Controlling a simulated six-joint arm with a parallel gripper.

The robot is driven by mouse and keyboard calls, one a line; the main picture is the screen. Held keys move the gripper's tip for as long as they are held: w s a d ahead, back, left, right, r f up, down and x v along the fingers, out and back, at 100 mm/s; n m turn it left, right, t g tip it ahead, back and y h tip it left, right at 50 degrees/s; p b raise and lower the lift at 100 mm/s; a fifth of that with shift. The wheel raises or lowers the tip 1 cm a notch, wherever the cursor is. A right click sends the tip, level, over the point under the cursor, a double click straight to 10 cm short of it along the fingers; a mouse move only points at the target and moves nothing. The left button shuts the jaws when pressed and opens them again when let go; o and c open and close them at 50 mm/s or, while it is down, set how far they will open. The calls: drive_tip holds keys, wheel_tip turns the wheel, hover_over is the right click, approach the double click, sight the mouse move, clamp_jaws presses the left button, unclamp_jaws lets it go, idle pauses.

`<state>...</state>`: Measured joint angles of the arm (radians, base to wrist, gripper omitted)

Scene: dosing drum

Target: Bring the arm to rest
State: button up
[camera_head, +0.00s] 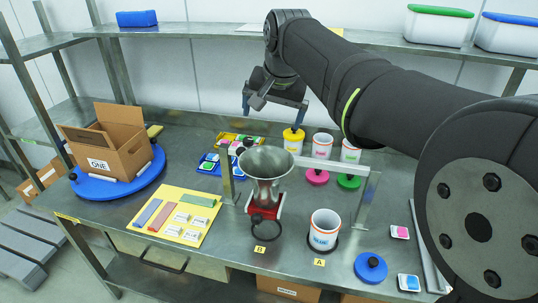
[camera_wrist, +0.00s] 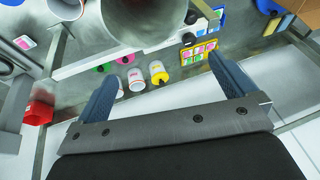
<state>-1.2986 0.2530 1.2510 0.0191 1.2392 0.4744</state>
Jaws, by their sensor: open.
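My gripper (camera_head: 272,110) is open and hangs in the air over the back of the steel table (camera_head: 290,226), near the yellow-lidded jar (camera_head: 293,139). In the wrist view its two blue fingers (camera_wrist: 163,85) are spread wide, with nothing held between them. My arm reaches in from the right. A metal funnel (camera_head: 266,170) sits in a frame in the middle of the table. A white jar (camera_head: 324,229) stands upright at the front, by label A.
An open cardboard box (camera_head: 106,142) stands on a blue turntable (camera_head: 117,184) at left. A yellow board (camera_head: 176,216) with colored strips lies at front left. White jars (camera_head: 322,146) stand at the back. A blue lid (camera_head: 370,267) lies at front right. A steel shelf (camera_head: 207,31) runs above the table.

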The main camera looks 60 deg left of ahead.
drive_tip(key=shift+d+r, duration=0.1)
drive_tip(key=shift+r, duration=0.1)
idle(0.4)
drive_tip(key=w+d+f+m+h, duration=0.1)
drive_tip(key=w+d+f+m, duration=0.2)
drive_tip(key=w+d+m, duration=0.45)
drive_tip(key=w+d+f+m+g+h, duration=0.15)
drive_tip(key=w+d+m, duration=0.3)
drive_tip(key=d, duration=0.55)
drive_tip(key=w+d+f+m+t+h, duration=0.1)
drive_tip(key=w+d+f+m+h, duration=0.15)
drive_tip(key=w+d+m, duration=0.45)
wheel_tip(320, 180, down, 10)
drive_tip(key=s+d, duration=0.1)
drive_tip(key=shift+s+d+f+n+y, duration=0.15)
drive_tip(key=shift+s+d+n+y, duration=0.05)
drive_tip(key=shift+s+n+y, duration=0.15)
drive_tip(key=shift+g, duration=0.25)
wheel_tip(320, 180, up, 10)
